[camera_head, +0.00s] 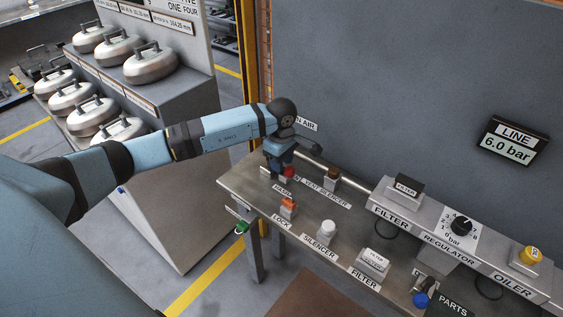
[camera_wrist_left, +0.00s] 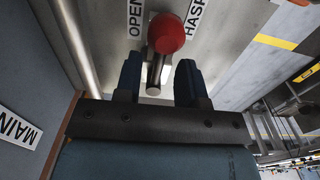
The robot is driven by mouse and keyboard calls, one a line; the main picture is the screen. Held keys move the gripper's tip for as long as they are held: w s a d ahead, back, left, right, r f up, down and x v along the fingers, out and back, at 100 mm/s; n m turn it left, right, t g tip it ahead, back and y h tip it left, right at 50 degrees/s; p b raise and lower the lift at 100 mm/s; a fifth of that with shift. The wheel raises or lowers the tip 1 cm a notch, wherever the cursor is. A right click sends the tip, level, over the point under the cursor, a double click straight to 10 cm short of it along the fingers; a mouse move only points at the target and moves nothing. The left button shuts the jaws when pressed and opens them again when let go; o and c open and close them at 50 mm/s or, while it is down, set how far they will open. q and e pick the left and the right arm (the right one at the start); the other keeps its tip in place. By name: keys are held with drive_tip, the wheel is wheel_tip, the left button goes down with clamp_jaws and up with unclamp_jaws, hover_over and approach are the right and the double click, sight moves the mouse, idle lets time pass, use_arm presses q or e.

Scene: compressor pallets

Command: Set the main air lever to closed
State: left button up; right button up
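The main air lever has a red ball knob (camera_wrist_left: 166,33) and a short metal stem. In the left wrist view it lies between the OPEN and HASP labels. My left gripper (camera_wrist_left: 158,82) is open, with one dark finger on each side of the stem and visible gaps. In the head view the left gripper (camera_head: 277,166) points down at the bench's far left end, and the red knob (camera_head: 289,171) shows just beside it. The MAIN AIR sign (camera_head: 306,124) is partly hidden by my wrist. My right gripper is not in view.
The bench (camera_head: 330,215) carries an orange lock (camera_head: 289,205), a white silencer (camera_head: 327,230) and a brown-topped vent silencer (camera_head: 333,177). The filter, regulator (camera_head: 461,227) and oiler stand along the wall. The line display (camera_head: 512,142) reads 6.0 bar.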

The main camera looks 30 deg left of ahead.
use_arm(q)
drive_tip(key=shift+f, duration=0.4)
drive_tip(key=shift+c, duration=0.4)
clamp_jaws()
